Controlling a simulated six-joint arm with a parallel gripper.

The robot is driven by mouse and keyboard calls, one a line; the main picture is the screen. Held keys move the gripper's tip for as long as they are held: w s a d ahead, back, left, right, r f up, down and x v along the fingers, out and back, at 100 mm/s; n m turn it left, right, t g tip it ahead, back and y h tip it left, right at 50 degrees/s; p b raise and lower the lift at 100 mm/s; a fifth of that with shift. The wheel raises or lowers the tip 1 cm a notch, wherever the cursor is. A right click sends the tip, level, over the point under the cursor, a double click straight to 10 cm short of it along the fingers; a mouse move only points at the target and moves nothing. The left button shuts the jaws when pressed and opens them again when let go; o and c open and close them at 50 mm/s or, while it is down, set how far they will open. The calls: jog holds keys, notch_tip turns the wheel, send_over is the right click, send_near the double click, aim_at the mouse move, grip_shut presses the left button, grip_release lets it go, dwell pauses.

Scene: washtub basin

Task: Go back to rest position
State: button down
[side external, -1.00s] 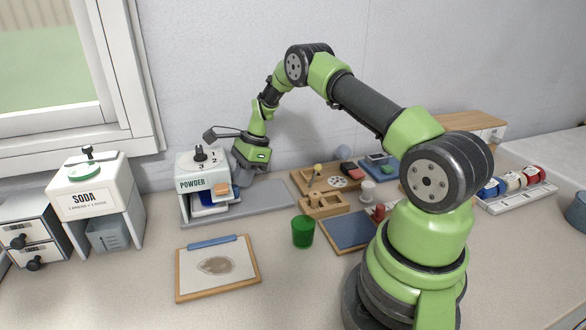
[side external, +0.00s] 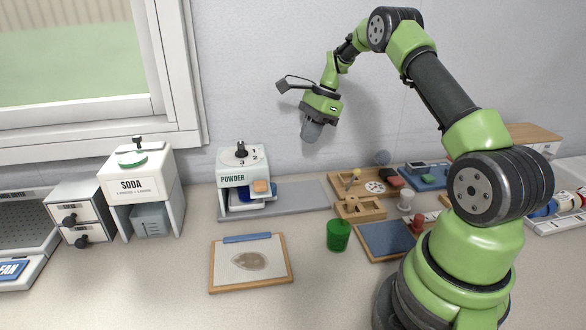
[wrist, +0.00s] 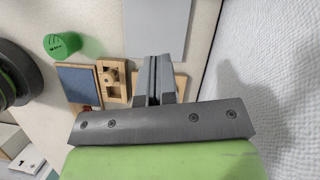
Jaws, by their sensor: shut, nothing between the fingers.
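My gripper (side external: 312,131) hangs in the air above the counter, in front of the wall. It is up and to the right of the powder dispenser (side external: 232,179) and touches nothing. In the wrist view my gripper (wrist: 159,62) shows its fingers closed together with nothing held. Below it in that view lie a wooden block tray (wrist: 112,79) and part of a grey mat (wrist: 158,25).
A green cup (side external: 338,236), a clipboard (side external: 214,272) and a dark blue pad (side external: 386,240) lie on the counter. The soda dispenser (side external: 131,186) and a small drawer unit (side external: 82,215) stand at left. Wooden trays (side external: 345,184) lie behind the cup. The air around my gripper is clear.

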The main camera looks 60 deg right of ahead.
jog(key=s+a+r+n+t+h, duration=0.1)
jog(key=s+a+r+n, duration=0.2)
jog(key=a+r+n, duration=0.35)
jog(key=s+a+r+n+t+h, duration=0.1)
jog(key=s+a+r+n, duration=0.2)
jog(key=a+r, duration=0.6)
jog(key=s+a+n+t, duration=0.1)
jog(key=s+a+n, duration=0.3)
jog(key=s, duration=0.3)
jog(key=s+a+r+n+t, duration=0.1)
jog(key=s+a+n, duration=0.3)
jog(key=s+n, duration=0.2)
jog(key=shift+s+a+n+t, duration=0.2)
jog(key=shift+s+n+t, duration=0.2)
jog(key=shift+s, duration=0.55)
jog(key=c, duration=1.8)
grip_release()
jog(key=shift+r, duration=0.1)
jog(key=shift+c, duration=0.2)
